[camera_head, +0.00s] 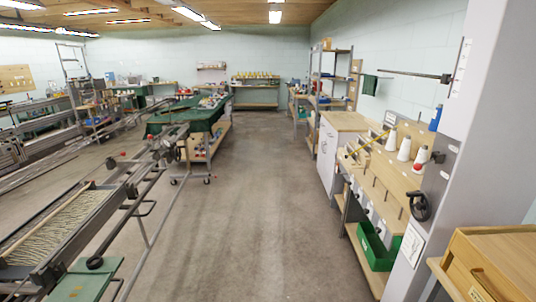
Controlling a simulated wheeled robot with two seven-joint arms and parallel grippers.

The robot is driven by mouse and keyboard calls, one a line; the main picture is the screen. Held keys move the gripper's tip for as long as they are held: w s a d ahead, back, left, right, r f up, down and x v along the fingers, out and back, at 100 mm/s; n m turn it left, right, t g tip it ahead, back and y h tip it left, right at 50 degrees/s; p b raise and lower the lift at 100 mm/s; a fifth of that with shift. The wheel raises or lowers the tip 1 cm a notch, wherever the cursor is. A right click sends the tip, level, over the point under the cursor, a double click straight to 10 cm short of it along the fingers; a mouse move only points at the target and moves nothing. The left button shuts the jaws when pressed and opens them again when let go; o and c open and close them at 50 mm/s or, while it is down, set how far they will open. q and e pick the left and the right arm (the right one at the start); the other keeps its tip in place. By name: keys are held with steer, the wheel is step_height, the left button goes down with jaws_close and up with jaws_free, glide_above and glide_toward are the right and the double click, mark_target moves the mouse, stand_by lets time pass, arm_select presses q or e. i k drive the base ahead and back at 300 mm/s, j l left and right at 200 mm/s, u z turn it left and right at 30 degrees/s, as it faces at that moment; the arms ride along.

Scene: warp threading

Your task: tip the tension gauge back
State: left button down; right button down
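Neither of my grippers is in view. I cannot make out a tension gauge for certain. A dark round handwheel (420,206) is at the right, beside the grey column. Several thread cones stand on the wooden bench near it, one of them a white cone (404,149). A yellow rod (367,143) leans at an angle among the things on that bench. At the left is a long metal frame with a bed of pale threads (58,226).
The concrete floor (235,225) is clear down the middle. A green bin (375,246) sits under the right bench. A wooden box (495,255) is at the near right. A green-covered table (190,115) stands farther back.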

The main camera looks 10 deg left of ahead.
mark_target(162, 142)
steer(key=i+j+u, duration=0.25)
steer(key=i+u, duration=0.65)
steer(key=i, duration=0.25)
steer(key=i+l+u, duration=0.2)
steer(key=i+u, duration=0.25)
steer(key=i, duration=0.45)
